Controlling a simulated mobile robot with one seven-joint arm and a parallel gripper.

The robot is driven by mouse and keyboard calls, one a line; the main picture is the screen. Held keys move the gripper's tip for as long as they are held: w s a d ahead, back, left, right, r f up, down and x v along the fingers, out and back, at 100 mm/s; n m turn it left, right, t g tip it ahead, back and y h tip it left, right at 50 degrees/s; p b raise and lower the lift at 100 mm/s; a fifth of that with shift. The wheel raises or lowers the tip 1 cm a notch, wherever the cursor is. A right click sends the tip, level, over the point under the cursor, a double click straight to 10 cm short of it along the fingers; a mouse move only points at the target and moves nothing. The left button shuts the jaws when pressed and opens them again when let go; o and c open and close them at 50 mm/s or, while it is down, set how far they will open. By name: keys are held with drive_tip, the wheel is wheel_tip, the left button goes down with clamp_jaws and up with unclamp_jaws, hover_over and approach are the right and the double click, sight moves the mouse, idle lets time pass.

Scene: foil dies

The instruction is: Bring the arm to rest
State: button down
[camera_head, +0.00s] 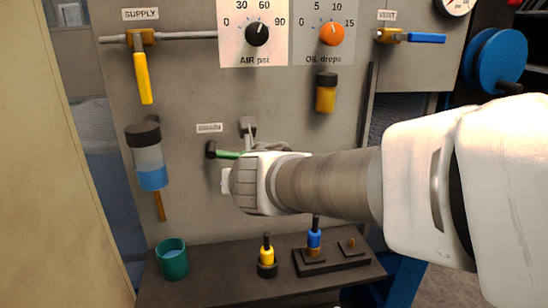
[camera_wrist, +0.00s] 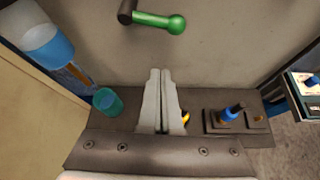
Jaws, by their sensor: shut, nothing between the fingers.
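My gripper (camera_head: 226,181) is in front of the grey panel in the head view, at the end of my white and grey arm, which reaches in from the right. In the wrist view the two pale fingers of my gripper (camera_wrist: 161,72) lie side by side, shut and empty. A green-handled lever (camera_wrist: 158,21) is on the panel beyond the fingertips, apart from them. In the head view the lever's green handle (camera_head: 228,155) shows just above and left of my wrist, partly hidden by it.
A dark shelf (camera_head: 212,293) below holds a teal cup (camera_head: 172,260), a yellow-bodied piece (camera_head: 267,254) and a blue-bodied piece (camera_head: 314,238) on a dark block. The panel (camera_head: 185,90) carries a yellow supply handle (camera_head: 143,78), dials, a blue vent handle (camera_head: 426,38) and a blue-filled bowl (camera_head: 151,165).

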drive_tip(key=shift+s+d+r, duration=0.1)
drive_tip(key=shift+s+r, duration=0.05)
drive_tip(key=shift+s, duration=0.15)
drive_tip(key=s+d+m+g+h, duration=0.1)
drive_tip(key=s+d+m+h, duration=0.2)
drive_tip(key=d+m, duration=0.6)
drive_tip(key=s+d+m+h, duration=0.2)
drive_tip(key=d+m, duration=0.6)
drive_tip(key=s+d+f+m+g+y, duration=0.1)
drive_tip(key=s+d+f+m+g, duration=0.15)
drive_tip(key=s+m, duration=0.6)
drive_tip(key=s+d+f+m+g, duration=0.25)
drive_tip(key=s+m, duration=0.35)
drive_tip(key=m, duration=0.5)
wheel_tip(320, 180, up, 11)
drive_tip(key=m+p, duration=0.1)
drive_tip(key=p, duration=1.1)
drive_tip(key=shift+s+r, duration=0.2)
drive_tip(key=shift+s, duration=0.2)
